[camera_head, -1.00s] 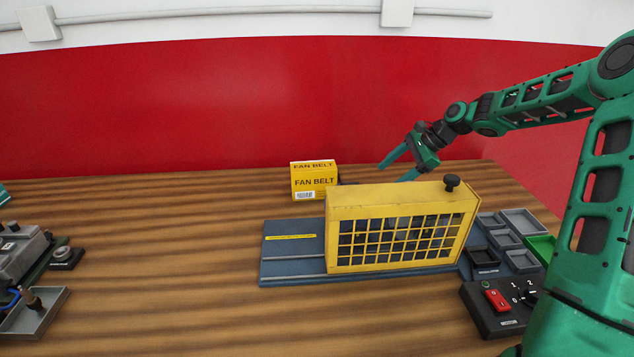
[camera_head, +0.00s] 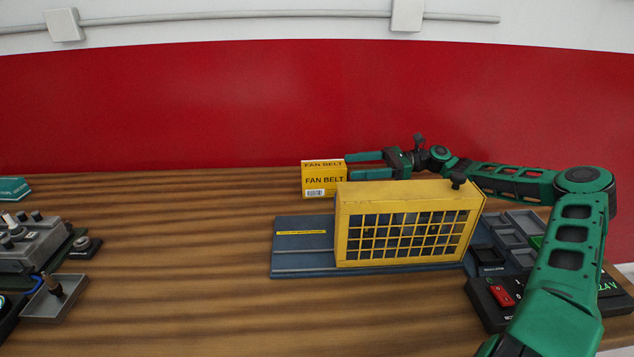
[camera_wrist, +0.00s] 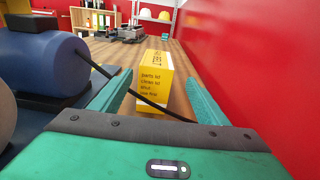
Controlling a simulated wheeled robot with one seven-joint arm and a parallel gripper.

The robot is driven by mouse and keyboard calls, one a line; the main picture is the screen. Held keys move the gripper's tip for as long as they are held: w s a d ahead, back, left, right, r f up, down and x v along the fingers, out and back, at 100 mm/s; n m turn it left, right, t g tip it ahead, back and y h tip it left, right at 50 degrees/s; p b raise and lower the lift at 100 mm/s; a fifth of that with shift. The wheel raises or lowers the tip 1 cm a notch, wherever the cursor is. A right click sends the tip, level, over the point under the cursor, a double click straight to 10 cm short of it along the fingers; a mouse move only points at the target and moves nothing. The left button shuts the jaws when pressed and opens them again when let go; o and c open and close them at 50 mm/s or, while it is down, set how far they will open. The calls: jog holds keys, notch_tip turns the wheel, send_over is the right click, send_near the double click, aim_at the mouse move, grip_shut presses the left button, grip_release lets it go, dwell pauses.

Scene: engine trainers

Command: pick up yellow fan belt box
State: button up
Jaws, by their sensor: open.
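The yellow fan belt box (camera_head: 324,180) stands upright on the wooden table, behind the left part of the yellow-caged trainer. It also shows in the wrist view (camera_wrist: 154,84), ahead of my gripper and between the lines of its two fingers. My gripper (camera_head: 364,163) is open, to the right of the box, with its green fingers pointing left at it. The fingertips are close to the box's right side; I cannot tell if they touch it. In the wrist view my gripper (camera_wrist: 158,98) has nothing clamped between its fingers.
The yellow cage (camera_head: 405,224) on a blue base (camera_head: 300,262) stands in front of my arm. A blue cylinder (camera_wrist: 38,60) and a black cable (camera_wrist: 140,97) are close by in the wrist view. The red wall (camera_head: 200,110) is behind. Table left of the box is clear.

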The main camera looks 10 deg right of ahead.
aim_at(344, 162)
jog(key=shift+r+y, duration=0.2)
jog(key=shift+y, duration=0.1)
jog(key=a, duration=0.4)
jog(key=shift+w+a, duration=0.25)
jog(key=shift+a, duration=0.05)
jog(key=a, duration=0.5)
jog(key=shift+f, duration=0.15)
jog(key=shift+w+a, duration=0.15)
jog(key=shift+a, duration=0.4)
jog(key=c, duration=1.3)
